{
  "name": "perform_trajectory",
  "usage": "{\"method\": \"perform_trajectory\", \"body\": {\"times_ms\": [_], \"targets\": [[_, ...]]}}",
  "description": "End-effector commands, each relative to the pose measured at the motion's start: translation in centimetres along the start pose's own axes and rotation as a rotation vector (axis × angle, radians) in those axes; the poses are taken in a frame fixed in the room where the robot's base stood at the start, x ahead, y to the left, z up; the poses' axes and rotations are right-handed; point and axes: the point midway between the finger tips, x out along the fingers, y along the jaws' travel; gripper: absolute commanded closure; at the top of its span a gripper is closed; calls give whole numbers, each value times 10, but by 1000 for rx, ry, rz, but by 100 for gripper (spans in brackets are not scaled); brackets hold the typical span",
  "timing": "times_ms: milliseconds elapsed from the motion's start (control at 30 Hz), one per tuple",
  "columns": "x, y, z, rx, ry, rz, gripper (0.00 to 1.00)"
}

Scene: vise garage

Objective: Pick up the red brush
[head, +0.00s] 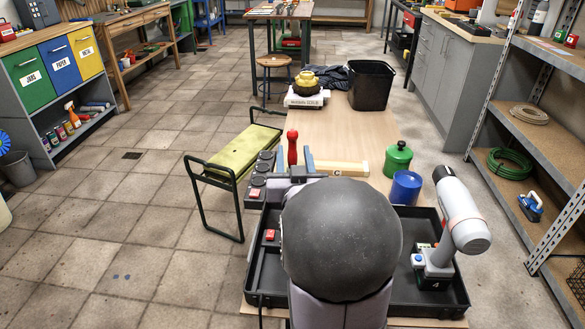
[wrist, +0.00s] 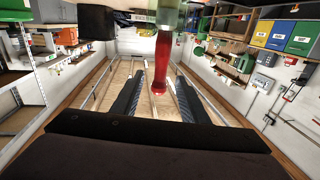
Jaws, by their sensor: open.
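A red handle, which I take for the red brush (head: 292,147), stands upright just beyond my arm in the head view. Its lower part is hidden. In the wrist view the red brush (wrist: 162,62) comes down from the top edge, and its rounded end lies between my fingers. My gripper (head: 293,163) is open, with one finger on each side of the handle. The wrist view shows my gripper (wrist: 159,92) with clear gaps beside the handle. I cannot tell whether either finger touches it.
A black tray (head: 445,300) lies in front. A green canister (head: 397,160) and blue tin (head: 406,187) stand right of the brush. A wooden piece (head: 338,168) lies beside it. A black bin (head: 370,85) and scale (head: 307,97) stand farther back. A green-padded bench (head: 235,148) is left.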

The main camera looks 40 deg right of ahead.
Motion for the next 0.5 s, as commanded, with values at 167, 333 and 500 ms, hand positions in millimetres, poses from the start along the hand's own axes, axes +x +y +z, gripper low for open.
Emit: {"method": "perform_trajectory", "body": {"times_ms": [167, 333, 500], "targets": [[21, 0, 1, 0, -1, 0, 60], [41, 0, 0, 0, -1, 0, 60], [50, 0, 0, 0, -2, 0, 60]]}}
